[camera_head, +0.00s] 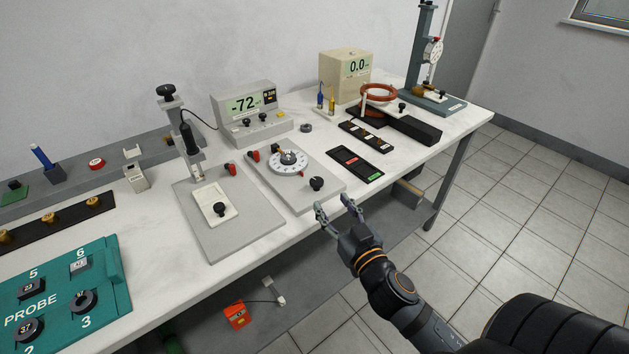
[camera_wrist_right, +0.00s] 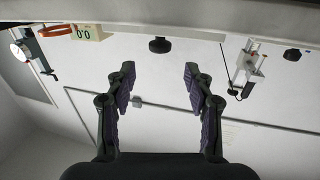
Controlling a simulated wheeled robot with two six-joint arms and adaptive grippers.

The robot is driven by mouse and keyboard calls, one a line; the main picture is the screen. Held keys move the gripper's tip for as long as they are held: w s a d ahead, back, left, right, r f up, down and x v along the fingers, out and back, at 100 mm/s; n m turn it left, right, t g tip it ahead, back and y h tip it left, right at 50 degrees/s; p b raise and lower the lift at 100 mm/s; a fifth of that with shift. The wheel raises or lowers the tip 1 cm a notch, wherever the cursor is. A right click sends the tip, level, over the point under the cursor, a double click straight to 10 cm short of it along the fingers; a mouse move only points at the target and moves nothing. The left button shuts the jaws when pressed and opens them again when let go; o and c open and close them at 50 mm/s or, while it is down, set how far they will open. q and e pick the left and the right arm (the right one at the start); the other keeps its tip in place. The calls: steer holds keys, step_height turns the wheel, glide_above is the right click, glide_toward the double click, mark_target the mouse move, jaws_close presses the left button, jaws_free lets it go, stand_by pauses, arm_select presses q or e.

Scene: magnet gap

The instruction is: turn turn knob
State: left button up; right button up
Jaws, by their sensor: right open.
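A black knob (camera_head: 317,183) stands on the front right corner of a grey plate (camera_head: 328,199) that also carries a white graduated dial (camera_head: 288,162). I cannot tell for certain which knob the task names. My right gripper (camera_head: 332,206) is open and empty at the table's front edge, close to this plate and apart from the knob. In the right wrist view, which is upside down, a black knob (camera_wrist_right: 160,45) shows beyond and between the open fingers (camera_wrist_right: 159,72). My left gripper is not in view.
A meter (camera_head: 250,112) reading -72 stands behind. A dark tray (camera_head: 356,164) lies right of the dial plate. A teal PROBE case (camera_head: 112,262) sits front left.

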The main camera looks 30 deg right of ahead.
mark_target(318, 182)
steer(key=shift+w+r+p, duration=0.25)
steer(key=shift+w+p, duration=0.1)
steer(key=shift+w, duration=0.25)
steer(key=shift+w+r+p, duration=0.25)
steer(key=shift+w+p, duration=0.05)
steer(key=shift+w, duration=0.25)
steer(key=w, duration=0.2)
steer(key=w+p, duration=0.1)
steer(key=w, duration=0.3)
steer(key=shift+w+d+f+p, duration=0.15)
steer(key=shift+w+f+p, duration=0.15)
steer(key=shift+w+f, duration=0.1)
steer(key=shift+w, duration=0.35)
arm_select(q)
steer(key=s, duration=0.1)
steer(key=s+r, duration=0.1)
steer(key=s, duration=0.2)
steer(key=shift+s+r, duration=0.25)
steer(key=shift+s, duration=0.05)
arm_select(e)
steer(key=shift+c, duration=0.4)
